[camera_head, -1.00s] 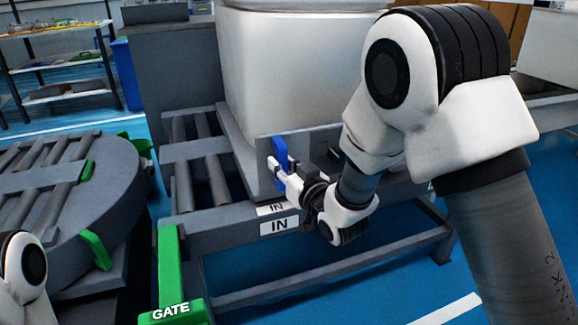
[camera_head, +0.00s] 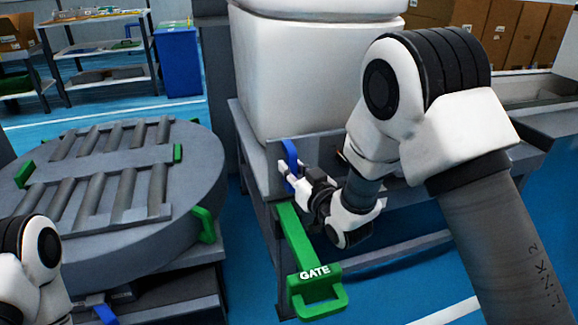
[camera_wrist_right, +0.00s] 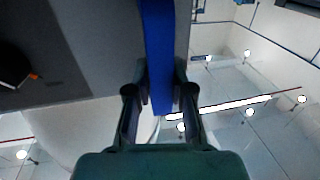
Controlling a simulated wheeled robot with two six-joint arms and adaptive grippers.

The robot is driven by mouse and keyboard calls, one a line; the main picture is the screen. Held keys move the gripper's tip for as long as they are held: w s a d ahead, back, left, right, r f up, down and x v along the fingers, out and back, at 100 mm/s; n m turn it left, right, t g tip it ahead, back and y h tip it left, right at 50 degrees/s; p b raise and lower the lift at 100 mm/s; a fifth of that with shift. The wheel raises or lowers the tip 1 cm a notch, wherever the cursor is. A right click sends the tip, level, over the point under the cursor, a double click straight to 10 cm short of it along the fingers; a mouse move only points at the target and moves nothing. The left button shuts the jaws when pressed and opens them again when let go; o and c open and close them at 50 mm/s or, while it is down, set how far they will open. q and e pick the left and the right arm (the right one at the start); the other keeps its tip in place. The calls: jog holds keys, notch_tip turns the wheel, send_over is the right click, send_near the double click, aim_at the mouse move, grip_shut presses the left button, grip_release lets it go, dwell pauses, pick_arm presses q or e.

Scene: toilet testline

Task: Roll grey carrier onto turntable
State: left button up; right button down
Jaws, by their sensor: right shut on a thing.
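The grey carrier (camera_head: 318,149) bears a white toilet (camera_head: 300,85) and stands at the left end of the infeed conveyor. My right gripper (camera_head: 287,178) is shut on the carrier's upright blue handle (camera_head: 290,155). The right wrist view shows the blue handle (camera_wrist_right: 160,55) between the two fingers (camera_wrist_right: 160,100). The round grey turntable (camera_head: 200,180), with two rows of rollers, lies to the left, with a gap between it and the conveyor. My left arm shows at the lower left; its gripper is out of frame.
A green GATE handle (camera_head: 312,275) juts out at the conveyor's near left corner, just below my right gripper. Green blocks (camera_head: 205,225) stand on the turntable's rim. A blue bin (camera_head: 178,60) and shelves (camera_head: 105,60) stand behind.

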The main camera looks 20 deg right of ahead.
jog(key=c, duration=1)
grip_release()
